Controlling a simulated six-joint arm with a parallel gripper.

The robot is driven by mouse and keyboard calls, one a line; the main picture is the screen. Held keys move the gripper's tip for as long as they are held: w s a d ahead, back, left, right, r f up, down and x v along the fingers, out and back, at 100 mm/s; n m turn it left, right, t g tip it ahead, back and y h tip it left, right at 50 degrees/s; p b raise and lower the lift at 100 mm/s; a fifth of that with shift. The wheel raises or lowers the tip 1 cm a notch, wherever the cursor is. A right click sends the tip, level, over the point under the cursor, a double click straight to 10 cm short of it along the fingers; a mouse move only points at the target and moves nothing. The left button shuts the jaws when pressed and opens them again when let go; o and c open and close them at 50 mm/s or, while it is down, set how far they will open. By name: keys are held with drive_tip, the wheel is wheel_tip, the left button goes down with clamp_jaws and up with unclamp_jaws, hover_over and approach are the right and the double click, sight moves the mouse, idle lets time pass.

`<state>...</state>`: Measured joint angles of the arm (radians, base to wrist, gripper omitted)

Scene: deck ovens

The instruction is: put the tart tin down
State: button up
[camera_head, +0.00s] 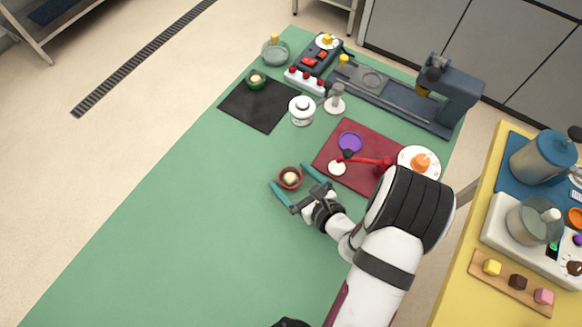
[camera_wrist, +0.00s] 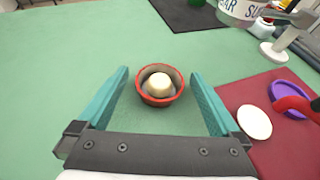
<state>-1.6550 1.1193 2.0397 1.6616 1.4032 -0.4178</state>
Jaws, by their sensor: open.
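The tart tin (camera_head: 290,178) is a small round reddish tin with a pale filling, upright on the green table. In the wrist view the tin (camera_wrist: 160,85) sits between and just beyond the fingertips, with its orange-red rim and a cream lump inside. My gripper (camera_head: 289,180) has its two teal fingers spread wide on either side of the tin. In the wrist view a gap shows between each finger and the tin. Nothing is held.
A dark red mat (camera_head: 327,155) with a purple dish (camera_head: 350,142), a white disc (camera_head: 337,168) and a red-handled tool lies to the right. A white sugar jar (camera_head: 302,110) stands behind. The table's left and front are clear.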

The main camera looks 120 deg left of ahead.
drive_tip(key=shift+s+a+f, duration=0.2)
drive_tip(key=shift+s, duration=0.3)
drive_tip(key=c, duration=1.5)
